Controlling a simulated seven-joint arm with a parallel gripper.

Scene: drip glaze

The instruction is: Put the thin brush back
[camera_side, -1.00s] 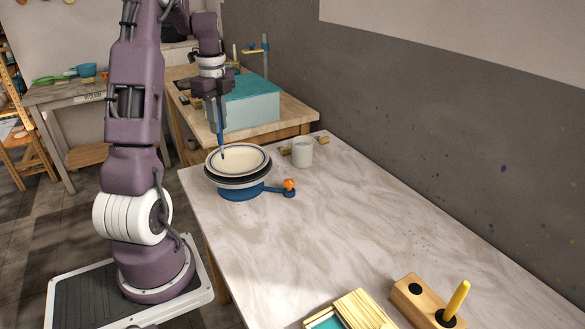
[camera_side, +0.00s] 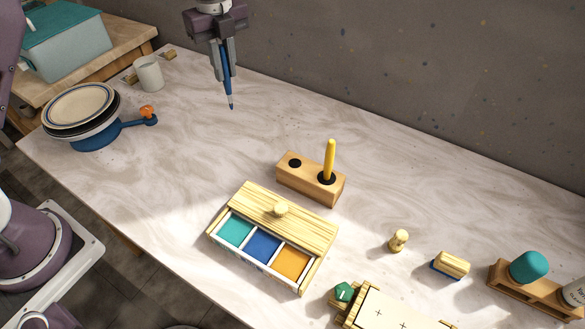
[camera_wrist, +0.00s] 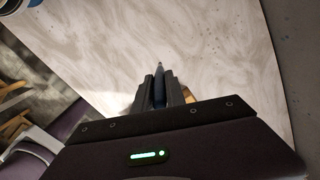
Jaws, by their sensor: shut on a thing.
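My gripper (camera_side: 226,68) is shut on a thin blue brush (camera_side: 229,92) and holds it tip down, upright above the table near the back wall. In the wrist view the brush (camera_wrist: 160,78) stands between the fingers of my gripper (camera_wrist: 159,90). A wooden brush holder (camera_side: 308,180) stands on the table, right of and nearer than my gripper in the side view. Its left hole (camera_side: 295,162) is empty. A thicker yellow brush (camera_side: 330,158) stands in its right hole.
A glaze box (camera_side: 215,227) with teal, blue and orange wells and a knobbed wooden lid lies in front of the holder. A plate (camera_side: 79,106) on a blue turntable (camera_side: 97,137) and a white cup (camera_side: 148,73) stand left. Table (camera_side: 190,145) between is clear.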

